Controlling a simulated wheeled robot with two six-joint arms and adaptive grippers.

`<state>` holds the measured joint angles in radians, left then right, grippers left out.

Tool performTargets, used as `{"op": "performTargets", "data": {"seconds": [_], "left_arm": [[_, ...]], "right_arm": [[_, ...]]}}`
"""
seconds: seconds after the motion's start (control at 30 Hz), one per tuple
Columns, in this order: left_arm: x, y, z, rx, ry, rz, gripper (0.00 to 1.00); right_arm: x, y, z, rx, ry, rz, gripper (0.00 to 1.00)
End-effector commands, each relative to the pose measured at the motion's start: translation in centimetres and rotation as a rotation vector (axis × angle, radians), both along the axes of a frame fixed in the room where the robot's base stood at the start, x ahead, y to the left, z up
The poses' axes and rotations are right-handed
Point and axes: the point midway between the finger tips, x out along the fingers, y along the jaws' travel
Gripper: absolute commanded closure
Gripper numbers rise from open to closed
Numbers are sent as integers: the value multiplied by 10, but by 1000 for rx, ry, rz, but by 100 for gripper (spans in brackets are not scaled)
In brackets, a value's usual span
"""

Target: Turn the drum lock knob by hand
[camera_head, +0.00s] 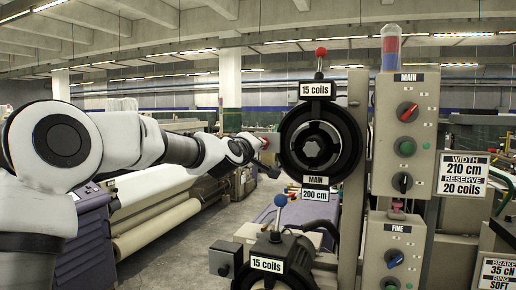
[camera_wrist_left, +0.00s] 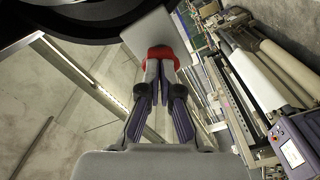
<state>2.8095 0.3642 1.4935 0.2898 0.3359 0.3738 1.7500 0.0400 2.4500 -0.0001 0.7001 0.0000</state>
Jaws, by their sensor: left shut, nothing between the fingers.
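A red knob (camera_wrist_left: 161,55) in front of a pale plate (camera_wrist_left: 158,35) shows at the top middle of the left wrist view. A small red part beside the upper drum, probably the same knob (camera_head: 272,143), shows in the head view, partly hidden by my gripper. My left gripper (camera_wrist_left: 160,82) is shut and empty, its fingertips pointing at the red knob and close to it; I cannot tell whether they touch. The dark round upper drum (camera_head: 347,140), labelled "MAIN", stands just right of my left gripper. My right gripper is not in view.
A red ball-topped lever (camera_head: 321,52) stands above the drum. A grey MAIN panel (camera_head: 406,135) and a FINE panel (camera_head: 394,250) with knobs are at right. A lower drum unit (camera_head: 275,262) sits below. Looms (camera_head: 150,215) line the left; floor between is clear.

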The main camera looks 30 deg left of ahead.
Motion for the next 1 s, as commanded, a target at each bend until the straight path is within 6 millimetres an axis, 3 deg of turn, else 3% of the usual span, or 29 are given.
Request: {"op": "performTargets", "data": {"seconds": [0.03, 0.17, 0.2, 0.47, 0.77, 1.0], "left_arm": [[0, 0, -1, 0, 1, 0, 79], [0, 0, -1, 1, 2, 0, 46], [0, 0, -1, 1, 2, 0, 41], [0, 0, -1, 1, 1, 1, 41], [-19, -4, -1, 1, 1, 1, 41], [-20, -4, -1, 3, 1, 1, 41]], "right_arm": [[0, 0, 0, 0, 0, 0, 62], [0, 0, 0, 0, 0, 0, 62], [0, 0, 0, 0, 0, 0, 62], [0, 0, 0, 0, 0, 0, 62], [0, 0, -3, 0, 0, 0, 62], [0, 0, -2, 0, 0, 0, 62]]}}
